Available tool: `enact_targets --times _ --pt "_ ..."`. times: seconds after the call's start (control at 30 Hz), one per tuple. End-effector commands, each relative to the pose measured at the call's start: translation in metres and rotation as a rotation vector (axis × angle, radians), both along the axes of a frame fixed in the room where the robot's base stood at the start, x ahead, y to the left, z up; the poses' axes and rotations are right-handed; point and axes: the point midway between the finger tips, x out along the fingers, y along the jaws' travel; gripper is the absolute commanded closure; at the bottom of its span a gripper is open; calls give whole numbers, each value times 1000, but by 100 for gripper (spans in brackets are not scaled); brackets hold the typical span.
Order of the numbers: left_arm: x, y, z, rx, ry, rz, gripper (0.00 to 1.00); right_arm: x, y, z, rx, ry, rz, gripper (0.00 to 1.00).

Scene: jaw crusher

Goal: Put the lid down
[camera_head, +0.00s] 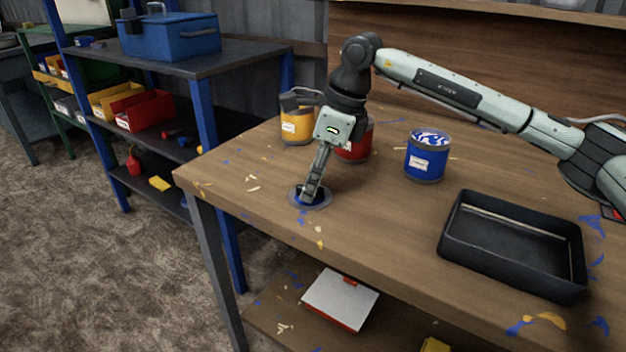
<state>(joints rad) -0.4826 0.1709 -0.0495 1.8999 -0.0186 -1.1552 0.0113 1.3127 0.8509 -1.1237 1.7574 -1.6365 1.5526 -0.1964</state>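A round lid (324,203) with a grey rim and a dark blue middle lies flat on the wooden table, near its left end. My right gripper (309,194) points down at the lid, its fingertips over the lid's middle and seeming to touch it. The fingers overlap in this view, so I cannot tell whether they are shut on the lid. A blue paint can (424,163) stands upright to the right, its top showing blue and white. My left gripper is not in view.
A red can (357,146) stands partly hidden behind my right gripper; a yellow can (296,128) is to its left. A black tray (512,246) sits at the right front. The wooden table (376,235) is bare between lid and tray. A shelf with a blue toolbox (170,37) stands left.

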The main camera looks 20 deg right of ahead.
Motion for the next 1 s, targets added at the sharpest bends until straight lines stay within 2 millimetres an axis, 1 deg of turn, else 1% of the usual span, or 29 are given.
enact_targets --times 0.07,0.17,0.4,0.5,0.6,0.77,1.0 --pt "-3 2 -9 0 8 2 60 0 -2 9 1 -4 -1 70" --pt "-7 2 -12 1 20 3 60 -2 -6 26 2 -5 -1 70" --pt "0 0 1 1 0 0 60 -10 -20 77 2 -5 -1 70" --pt "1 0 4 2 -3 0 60 -14 -25 94 1 -3 -1 70" --pt "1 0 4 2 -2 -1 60 -15 -28 106 1 -2 -2 70" --pt "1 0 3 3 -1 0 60 -17 -30 116 1 0 0 70" --pt "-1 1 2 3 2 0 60 -18 -31 116 1 0 0 70"
